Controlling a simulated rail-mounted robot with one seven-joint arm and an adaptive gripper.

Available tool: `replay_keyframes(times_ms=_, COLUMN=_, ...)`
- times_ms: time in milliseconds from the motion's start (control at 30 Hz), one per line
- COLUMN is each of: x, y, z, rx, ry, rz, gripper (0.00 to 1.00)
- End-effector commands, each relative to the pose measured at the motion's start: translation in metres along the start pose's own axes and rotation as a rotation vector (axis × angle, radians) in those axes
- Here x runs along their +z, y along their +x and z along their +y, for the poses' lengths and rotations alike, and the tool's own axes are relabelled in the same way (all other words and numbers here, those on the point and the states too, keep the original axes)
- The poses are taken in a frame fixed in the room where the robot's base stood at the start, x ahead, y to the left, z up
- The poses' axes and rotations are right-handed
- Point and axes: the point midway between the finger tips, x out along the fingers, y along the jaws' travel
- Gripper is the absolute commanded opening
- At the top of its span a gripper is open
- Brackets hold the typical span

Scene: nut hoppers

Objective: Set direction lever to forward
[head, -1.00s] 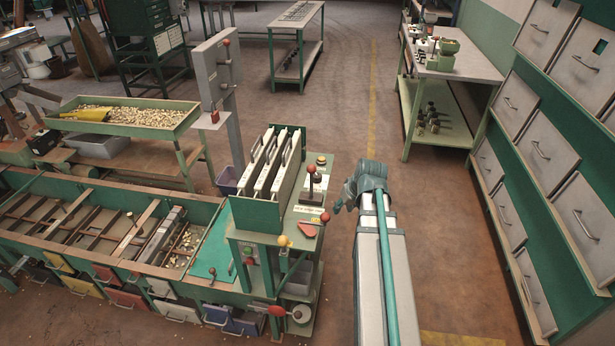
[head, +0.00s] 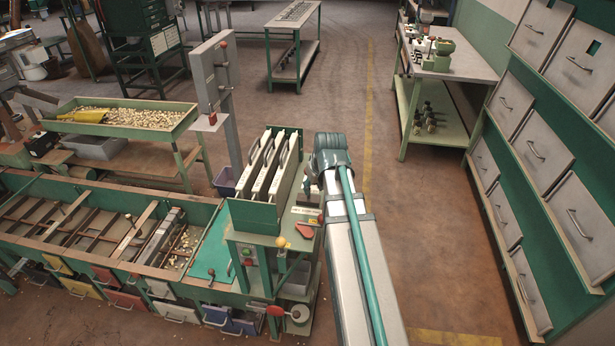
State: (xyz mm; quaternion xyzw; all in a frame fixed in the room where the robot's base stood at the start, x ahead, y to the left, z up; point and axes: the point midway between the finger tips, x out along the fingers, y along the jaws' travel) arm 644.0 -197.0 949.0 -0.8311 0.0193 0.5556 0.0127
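No lever is labelled clearly enough for me to tell which one is the direction lever. The green machine (head: 262,217) stands at centre, with white upright plates on top. A yellow ball knob (head: 280,242) and a red handle (head: 305,230) show at its front right. A red-knobbed lever (head: 275,311) sits low at its front, and a small lever (head: 211,273) stands on the green plate left of it. My arm (head: 345,225) covers the right part of the machine's top panel. My gripper is hidden behind the arm's end.
A grey post (head: 215,85) with red-knobbed controls stands behind the machine. A compartmented trough (head: 85,235) runs left, and a nut tray (head: 186,122) lies behind it. Drawers (head: 515,95) line the right wall. The floor (head: 430,250) right of my arm is clear.

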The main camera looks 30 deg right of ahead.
Motion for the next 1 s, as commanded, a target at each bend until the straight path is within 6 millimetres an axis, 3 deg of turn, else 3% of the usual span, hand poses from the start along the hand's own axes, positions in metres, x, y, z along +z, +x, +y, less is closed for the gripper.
replay_keyframes(times_ms=33, x=-0.015, y=0.002, z=0.001, rx=-0.001, ry=0.000, rz=-0.001, gripper=0.36)
replay_keyframes(times_ms=267, x=-0.047, y=0.017, z=0.001, rx=-0.001, ry=0.000, rz=0.000, gripper=0.36)
replay_keyframes(times_ms=800, x=-0.043, y=0.030, z=0.000, rx=0.000, ry=0.001, rz=0.001, gripper=0.36)
replay_keyframes(times_ms=833, x=-0.043, y=0.030, z=0.000, rx=0.000, ry=0.001, rz=0.001, gripper=0.35)
replay_keyframes(times_ms=1000, x=-0.043, y=0.030, z=0.000, rx=0.000, ry=0.001, rz=0.001, gripper=0.06)
